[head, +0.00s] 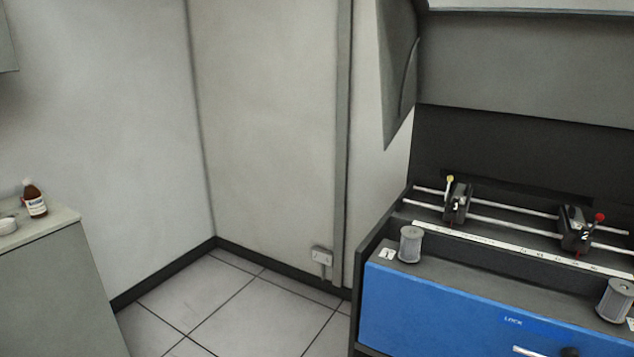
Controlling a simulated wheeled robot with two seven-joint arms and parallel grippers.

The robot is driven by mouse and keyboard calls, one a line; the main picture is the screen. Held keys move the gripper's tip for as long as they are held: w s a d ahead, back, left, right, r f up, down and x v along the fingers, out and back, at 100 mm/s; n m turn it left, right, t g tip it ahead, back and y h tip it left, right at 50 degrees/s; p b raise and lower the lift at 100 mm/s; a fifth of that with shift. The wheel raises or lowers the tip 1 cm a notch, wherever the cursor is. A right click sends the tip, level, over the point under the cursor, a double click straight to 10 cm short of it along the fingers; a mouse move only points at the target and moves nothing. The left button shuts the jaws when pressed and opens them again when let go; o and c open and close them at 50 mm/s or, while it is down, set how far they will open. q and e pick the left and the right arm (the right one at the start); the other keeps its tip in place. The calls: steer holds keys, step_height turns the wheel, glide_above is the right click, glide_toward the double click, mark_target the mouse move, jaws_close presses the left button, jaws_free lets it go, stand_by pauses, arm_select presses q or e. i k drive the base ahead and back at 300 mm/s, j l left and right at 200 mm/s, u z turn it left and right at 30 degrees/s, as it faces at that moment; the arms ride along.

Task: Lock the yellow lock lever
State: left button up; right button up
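The yellow lock lever (450,181) is a thin lever with a yellow knob. It stands nearly upright on the left side of a black sliding block (457,203) that carries a white number. The block sits on two metal rails at the left part of the machine. A second black block (576,230) with a red-knobbed lever (599,217) sits on the rails to the right, and that lever leans right. Neither of my grippers shows in the head view.
The machine has a blue front panel (450,313) marked LOCK. Grey cylinders (410,244) (615,301) stand at its front left and right, and a raised grey cover hangs above. A cabinet (50,270) with a brown bottle (35,199) is at the left. Tiled floor lies clear between.

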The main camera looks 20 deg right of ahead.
mark_target(450, 178)
steer(key=z, duration=1.4)
steer(key=i+j, duration=0.1)
steer(key=j, duration=0.2)
steer(key=i+j+z, duration=0.1)
steer(key=j, duration=0.2)
